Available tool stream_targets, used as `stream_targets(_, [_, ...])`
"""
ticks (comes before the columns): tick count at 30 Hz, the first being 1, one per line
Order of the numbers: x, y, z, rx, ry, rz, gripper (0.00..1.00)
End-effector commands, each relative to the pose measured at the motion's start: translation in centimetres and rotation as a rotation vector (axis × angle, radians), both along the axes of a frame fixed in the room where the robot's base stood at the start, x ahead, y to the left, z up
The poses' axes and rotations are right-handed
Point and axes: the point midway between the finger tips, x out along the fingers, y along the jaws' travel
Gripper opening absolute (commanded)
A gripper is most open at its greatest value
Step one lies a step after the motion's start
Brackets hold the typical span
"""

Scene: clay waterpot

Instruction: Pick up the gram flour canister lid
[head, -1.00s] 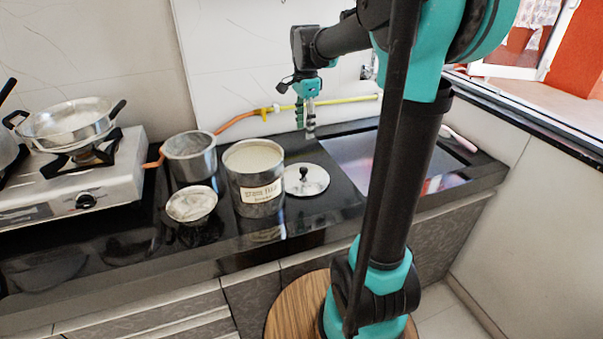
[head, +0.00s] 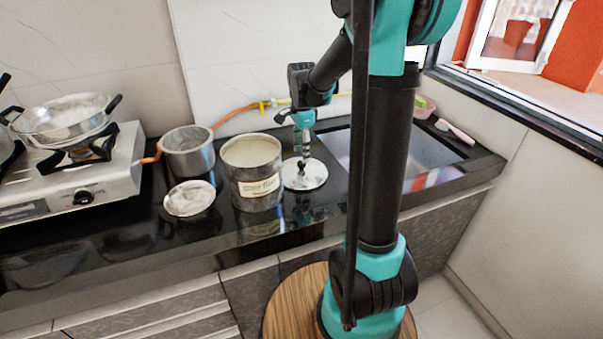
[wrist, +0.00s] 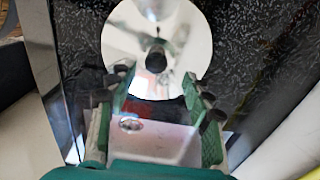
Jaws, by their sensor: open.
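The gram flour canister lid (head: 312,176) is a round shiny metal disc with a dark knob, lying flat on the black counter. It stands just right of the labelled gram flour canister (head: 257,190), which is open at the top and full of pale flour. My gripper (head: 303,157) is above the lid, pointing down close to the knob. In the wrist view the lid (wrist: 120,40) fills the upper middle, with its dark knob (wrist: 156,58) just beyond and between the fingertips. My gripper (wrist: 158,84) is open and empty. Contact with the knob cannot be told.
A metal pot (head: 188,155) and a small bowl (head: 189,199) stand left of the canister. A stove (head: 110,180) with a pan (head: 62,118) is at far left. A sink (head: 425,160) lies to the right. An orange hose (head: 237,113) runs along the wall.

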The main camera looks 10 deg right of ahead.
Motion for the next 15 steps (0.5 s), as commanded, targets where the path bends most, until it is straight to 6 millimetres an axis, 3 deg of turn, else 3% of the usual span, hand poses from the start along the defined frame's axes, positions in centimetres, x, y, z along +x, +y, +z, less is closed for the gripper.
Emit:
stream_targets(9, [-0.6, 0.2, -4.0, 0.000, 0.000, 0.000, 0.50])
stream_targets(15, [-0.7, 0.2, -5.0, 0.000, 0.000, 0.000, 0.50])
